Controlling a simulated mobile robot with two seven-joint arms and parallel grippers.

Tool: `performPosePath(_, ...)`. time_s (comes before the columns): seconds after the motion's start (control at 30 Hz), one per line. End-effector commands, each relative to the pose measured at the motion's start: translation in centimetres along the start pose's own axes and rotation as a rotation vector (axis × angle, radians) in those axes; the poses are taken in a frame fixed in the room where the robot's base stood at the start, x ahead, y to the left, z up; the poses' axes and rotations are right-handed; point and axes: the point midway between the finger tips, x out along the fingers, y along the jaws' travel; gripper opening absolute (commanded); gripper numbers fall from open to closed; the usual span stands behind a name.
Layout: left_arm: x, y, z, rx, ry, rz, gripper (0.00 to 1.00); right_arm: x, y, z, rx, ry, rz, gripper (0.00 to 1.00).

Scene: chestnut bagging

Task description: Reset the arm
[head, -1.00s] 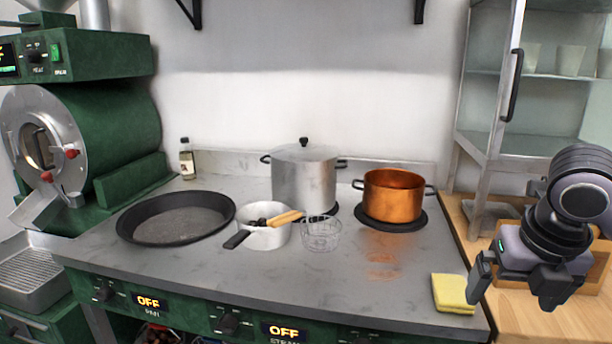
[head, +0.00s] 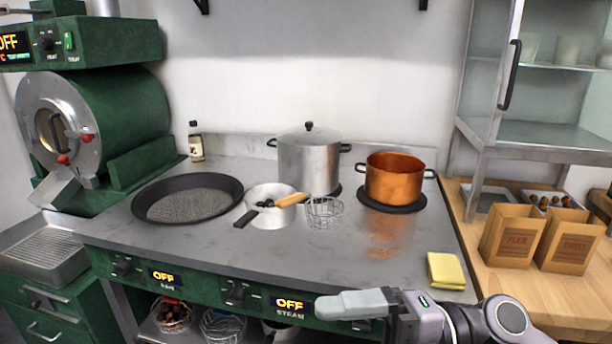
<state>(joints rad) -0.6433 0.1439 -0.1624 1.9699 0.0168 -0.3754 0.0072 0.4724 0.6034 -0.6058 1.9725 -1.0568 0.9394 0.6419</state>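My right gripper (head: 352,305) is at the bottom of the head view, in front of the stove's front panel, with its arm coming in from the right. Its fingers point left and overlap in this view, so I cannot tell whether it is open or shut. I see nothing held in it. My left gripper is not in view.
Two paper bags (head: 512,238) stand on the wooden counter (head: 500,290).

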Motion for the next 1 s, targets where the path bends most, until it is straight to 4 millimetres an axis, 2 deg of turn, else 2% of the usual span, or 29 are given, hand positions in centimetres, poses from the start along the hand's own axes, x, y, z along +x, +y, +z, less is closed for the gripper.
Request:
performPosePath(0.1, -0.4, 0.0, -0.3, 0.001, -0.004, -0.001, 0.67, -0.2, 1.4, 1.1, 0.132, -0.097, 0.268, 0.99)
performPosePath(0.2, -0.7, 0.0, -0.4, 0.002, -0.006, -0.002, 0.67, -1.6, 1.6, 2.8, 0.253, -0.219, 0.463, 0.99)
performPosePath(0.27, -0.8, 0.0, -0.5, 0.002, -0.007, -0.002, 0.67, -2.7, 1.1, 3.9, 0.333, -0.306, 0.565, 0.99)
performPosePath(0.37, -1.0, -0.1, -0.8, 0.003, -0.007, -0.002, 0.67, -5.1, -1.1, 5.8, 0.483, -0.471, 0.711, 0.99)
performPosePath(0.47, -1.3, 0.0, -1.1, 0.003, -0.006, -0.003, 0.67, -7.8, -4.7, 7.1, 0.649, -0.654, 0.821, 0.99)
performPosePath(0.57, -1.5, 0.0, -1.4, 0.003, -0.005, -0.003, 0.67, -10.4, -9.7, 7.4, 0.831, -0.850, 0.892, 0.99)
performPosePath(0.63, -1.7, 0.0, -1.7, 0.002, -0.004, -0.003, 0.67, -12.1, -13.8, 6.8, 0.968, -0.989, 0.917, 0.99)
performPosePath(0.8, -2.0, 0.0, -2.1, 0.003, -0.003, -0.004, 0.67, -14.7, -23.5, 2.7, 1.290, -1.279, 0.908, 0.99)
performPosePath(0.9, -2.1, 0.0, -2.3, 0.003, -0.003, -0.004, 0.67, -15.3, -27.4, 0.0, 1.431, -1.388, 0.876, 0.99)
performPosePath(1.0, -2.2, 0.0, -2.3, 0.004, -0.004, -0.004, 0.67, -15.5, -29.7, -1.9, 1.518, -1.448, 0.851, 0.99)
